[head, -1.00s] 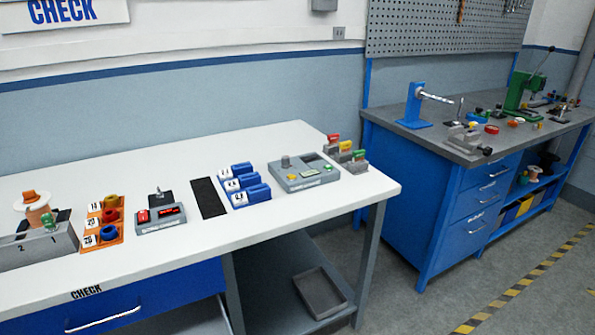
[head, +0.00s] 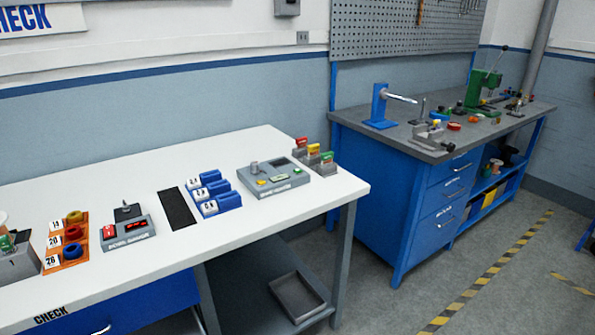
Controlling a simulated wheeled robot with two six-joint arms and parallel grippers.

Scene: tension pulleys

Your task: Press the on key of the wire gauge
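Two grey instruments stand on the white table, and I cannot read their labels surely enough to say which is the wire gauge. The smaller instrument (head: 143,241) has a red key (head: 109,231) at its left, a lit red display (head: 140,227) and a black post behind. The larger instrument (head: 266,189), farther right, has a grey knob on top, a dark screen, and a yellow and a green key on its face. Neither of my grippers shows in the head view.
Between the instruments lie a black mat (head: 178,212) and blue numbered blocks (head: 228,201). An orange tray (head: 68,259) with coloured rings is at the left. Colour-tagged grey holders (head: 324,168) stand near the right end. A blue workbench (head: 395,185) stands beyond a floor gap.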

